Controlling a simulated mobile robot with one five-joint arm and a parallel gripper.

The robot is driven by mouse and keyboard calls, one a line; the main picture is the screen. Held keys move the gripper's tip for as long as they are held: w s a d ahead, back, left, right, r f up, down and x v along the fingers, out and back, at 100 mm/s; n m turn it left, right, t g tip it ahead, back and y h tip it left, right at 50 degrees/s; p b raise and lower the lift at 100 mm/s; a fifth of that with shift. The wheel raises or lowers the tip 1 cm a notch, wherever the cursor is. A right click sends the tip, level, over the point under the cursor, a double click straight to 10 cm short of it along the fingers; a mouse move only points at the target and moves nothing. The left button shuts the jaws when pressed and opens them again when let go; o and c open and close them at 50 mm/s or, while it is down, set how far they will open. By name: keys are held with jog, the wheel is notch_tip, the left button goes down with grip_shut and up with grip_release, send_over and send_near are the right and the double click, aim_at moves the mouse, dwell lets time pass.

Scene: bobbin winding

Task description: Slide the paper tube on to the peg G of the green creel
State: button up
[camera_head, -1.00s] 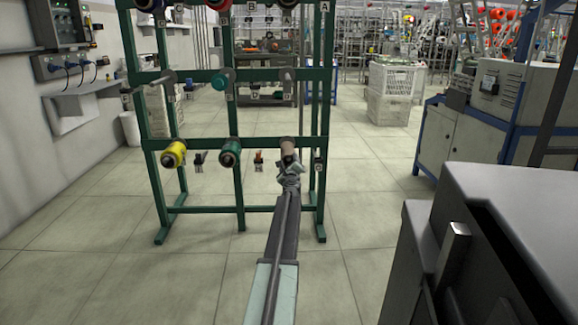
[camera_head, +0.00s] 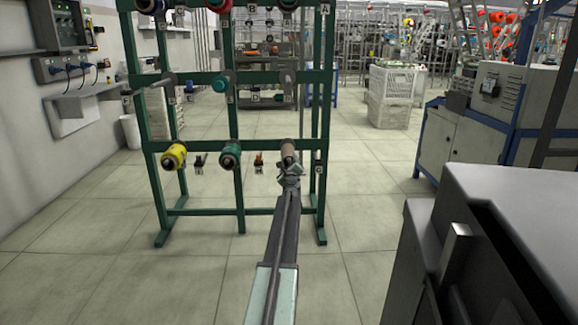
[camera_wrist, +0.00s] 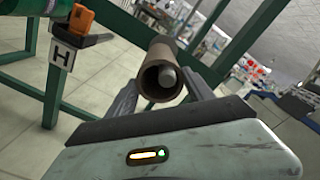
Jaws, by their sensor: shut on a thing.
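The brown paper tube (camera_head: 288,151) is at the lower right of the green creel (camera_head: 239,143), in front of its lower crossbar. My gripper (camera_head: 290,170) is shut on the tube. In the wrist view the tube (camera_wrist: 158,84) lies between my fingers (camera_wrist: 160,95), its open end facing the camera. A pale rounded tip, which looks like a peg (camera_wrist: 168,77), shows inside the bore, so the tube appears to be around it. Most of that peg is hidden by the tube, and I cannot read its letter.
A yellow bobbin (camera_head: 174,155) and a green bobbin (camera_head: 230,153) sit on the same row to the left. A label H (camera_wrist: 62,54) with an orange clip (camera_wrist: 81,20) is close by on the left. A grey machine (camera_head: 500,235) stands at the right front.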

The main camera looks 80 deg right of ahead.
jog(key=o, duration=1.6)
jog(key=shift+o, duration=0.2)
jog(key=v, duration=0.7)
jog(key=shift+a, duration=0.4)
